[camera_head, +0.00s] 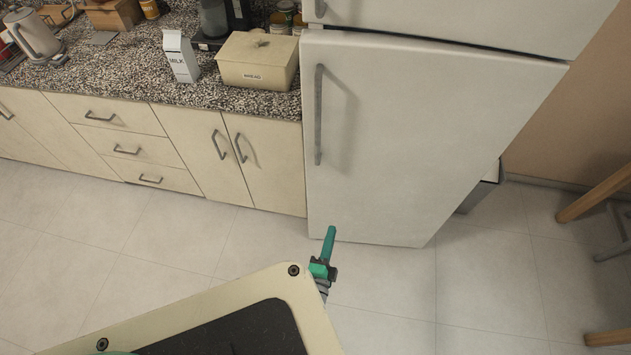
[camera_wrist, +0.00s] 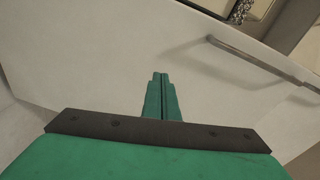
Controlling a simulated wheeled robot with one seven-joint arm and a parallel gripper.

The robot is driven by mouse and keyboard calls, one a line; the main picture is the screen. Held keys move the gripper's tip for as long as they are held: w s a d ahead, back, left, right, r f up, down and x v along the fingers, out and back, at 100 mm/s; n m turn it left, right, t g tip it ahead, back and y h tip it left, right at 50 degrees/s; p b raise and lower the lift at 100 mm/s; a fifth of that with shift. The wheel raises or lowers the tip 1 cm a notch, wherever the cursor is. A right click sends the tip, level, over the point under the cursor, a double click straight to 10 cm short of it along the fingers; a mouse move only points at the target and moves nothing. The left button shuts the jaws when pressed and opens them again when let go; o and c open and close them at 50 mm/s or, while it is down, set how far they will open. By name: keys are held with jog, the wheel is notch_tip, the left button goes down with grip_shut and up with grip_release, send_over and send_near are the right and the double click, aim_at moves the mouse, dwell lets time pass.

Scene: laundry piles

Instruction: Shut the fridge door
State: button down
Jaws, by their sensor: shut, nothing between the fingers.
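The fridge's lower door (camera_head: 420,140) is a large white panel with a grey vertical handle (camera_head: 319,115) near its left edge. It sits roughly in line with the upper door, with a thin dark gap along its top edge. I cannot tell whether it is fully shut. My gripper (camera_head: 331,229) is shut and empty, low in front of the door's bottom left part. In the wrist view, my gripper's green fingers (camera_wrist: 160,76) are together and point at the white door (camera_wrist: 100,60). The handle (camera_wrist: 255,58) crosses the upper right there. Contact with the door cannot be told.
The upper fridge door (camera_head: 460,20) is above. Left of the fridge, a speckled counter (camera_head: 130,75) over cream cabinets holds a milk carton (camera_head: 181,56) and a bread box (camera_head: 257,62). Wooden legs (camera_head: 600,190) stand at the right. The tiled floor (camera_head: 480,290) in front is clear.

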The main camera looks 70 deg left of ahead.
jog(key=g+y, duration=0.2)
send_near(317, 173)
jog(key=shift+m, duration=0.4)
jog(key=x, duration=0.5)
jog(key=shift+a, duration=0.45)
jog(key=shift+w+a+f, duration=0.1)
jog(key=shift+w+a, duration=0.15)
